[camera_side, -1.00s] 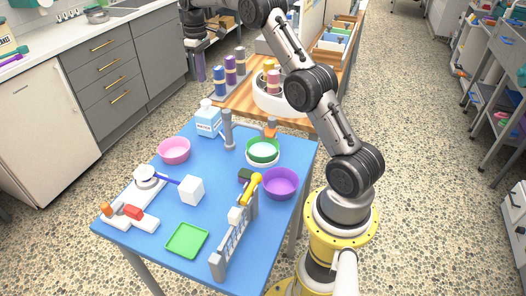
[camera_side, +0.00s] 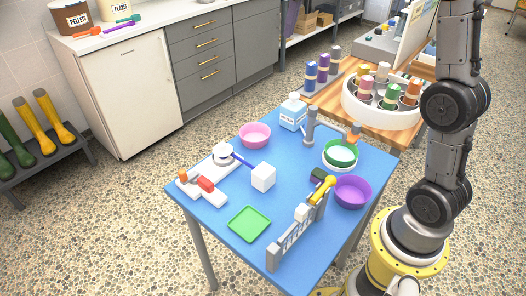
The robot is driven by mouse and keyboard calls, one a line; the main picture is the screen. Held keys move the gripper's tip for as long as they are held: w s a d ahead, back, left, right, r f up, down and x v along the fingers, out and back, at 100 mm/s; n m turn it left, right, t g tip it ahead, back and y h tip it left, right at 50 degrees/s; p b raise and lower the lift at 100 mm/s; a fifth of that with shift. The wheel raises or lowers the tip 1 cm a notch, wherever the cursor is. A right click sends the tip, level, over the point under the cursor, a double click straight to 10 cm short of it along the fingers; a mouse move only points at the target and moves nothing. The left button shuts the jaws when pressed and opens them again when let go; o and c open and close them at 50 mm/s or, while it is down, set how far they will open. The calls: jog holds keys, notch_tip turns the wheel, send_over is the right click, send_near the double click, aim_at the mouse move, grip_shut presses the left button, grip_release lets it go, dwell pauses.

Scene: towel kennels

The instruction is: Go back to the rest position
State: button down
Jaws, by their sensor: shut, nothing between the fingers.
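My gripper is out of the picture. My arm stands at the right and its upper links run off the top edge. The blue table (camera_side: 215,205) in front of it holds a pink bowl (camera_side: 254,136), a purple bowl (camera_side: 352,191), a green bowl (camera_side: 340,154) and a green tray (camera_side: 249,225). A white cube (camera_side: 263,177) sits near the middle, by a blue-handled tool (camera_side: 242,160). A grey rack (camera_side: 290,246) with a yellow-handled item (camera_side: 324,187) stands at the front right edge.
A grey tap (camera_side: 310,128) and a white bottle (camera_side: 292,112) stand at the table's back. Behind is a wooden table with a round white carousel (camera_side: 350,108) of several cups. A white counter (camera_side: 110,40) lines the left wall. The speckled floor at front left is clear.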

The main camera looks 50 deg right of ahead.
jog(key=s+a+r+t, duration=0.1)
jog(key=s+a, duration=0.4)
jog(key=s, duration=0.4)
jog(key=s+a+r+t, duration=0.1)
jog(key=s+a+t, duration=0.1)
jog(key=s+a, duration=0.55)
jog(key=s+f+m, duration=0.2)
jog(key=s+f, duration=1)
jog(key=shift+a+y, duration=0.2)
jog(key=shift+y, duration=0.2)
jog(key=shift+r, duration=0.1)
